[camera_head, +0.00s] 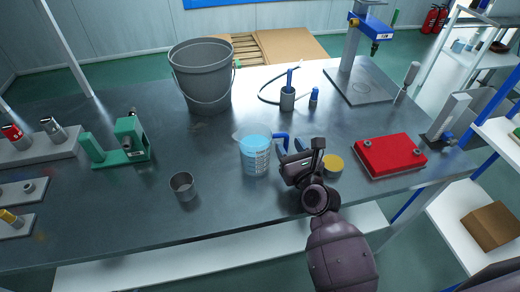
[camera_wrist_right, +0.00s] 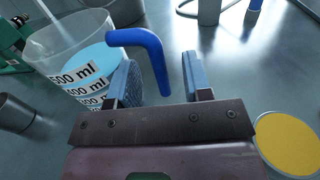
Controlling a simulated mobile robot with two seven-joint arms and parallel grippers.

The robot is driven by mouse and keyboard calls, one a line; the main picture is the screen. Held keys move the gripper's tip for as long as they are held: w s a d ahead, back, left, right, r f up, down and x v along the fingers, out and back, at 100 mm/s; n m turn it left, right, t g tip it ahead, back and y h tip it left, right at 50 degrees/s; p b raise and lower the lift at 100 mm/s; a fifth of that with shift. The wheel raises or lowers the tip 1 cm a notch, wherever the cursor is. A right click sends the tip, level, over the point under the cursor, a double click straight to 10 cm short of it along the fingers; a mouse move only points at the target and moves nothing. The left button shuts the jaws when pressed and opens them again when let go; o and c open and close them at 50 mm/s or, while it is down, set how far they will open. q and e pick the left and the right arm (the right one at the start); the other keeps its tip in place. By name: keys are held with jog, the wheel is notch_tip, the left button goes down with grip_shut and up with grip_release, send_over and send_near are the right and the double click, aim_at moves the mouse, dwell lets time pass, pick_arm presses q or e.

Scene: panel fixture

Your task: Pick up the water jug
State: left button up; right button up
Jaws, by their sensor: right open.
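The water jug (camera_head: 255,160) is clear with volume markings, blue water and a blue handle on its right side. It stands upright on the dark workbench (camera_head: 215,215). My right gripper (camera_head: 291,150) is just right of the jug, at its handle. In the right wrist view the jug (camera_wrist_right: 75,50) is at upper left. The blue handle (camera_wrist_right: 142,40) reaches down ahead of or into the gap between my open right fingers (camera_wrist_right: 163,80). I cannot tell whether they touch it. My left gripper is not in view.
A yellow disc (camera_head: 333,165) lies right of my right gripper. A grey cup (camera_head: 183,186) is front left of the jug, a grey bucket (camera_head: 203,80) behind it. A pen holder (camera_head: 287,99) stands behind; a red box (camera_head: 390,156) is right. Bench space in front is clear.

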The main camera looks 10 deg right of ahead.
jog(key=shift+w+a, duration=0.2)
jog(key=shift+w, duration=0.85)
jog(key=shift+w+a, duration=0.15)
jog(key=shift+w, duration=0.85)
grip_shut()
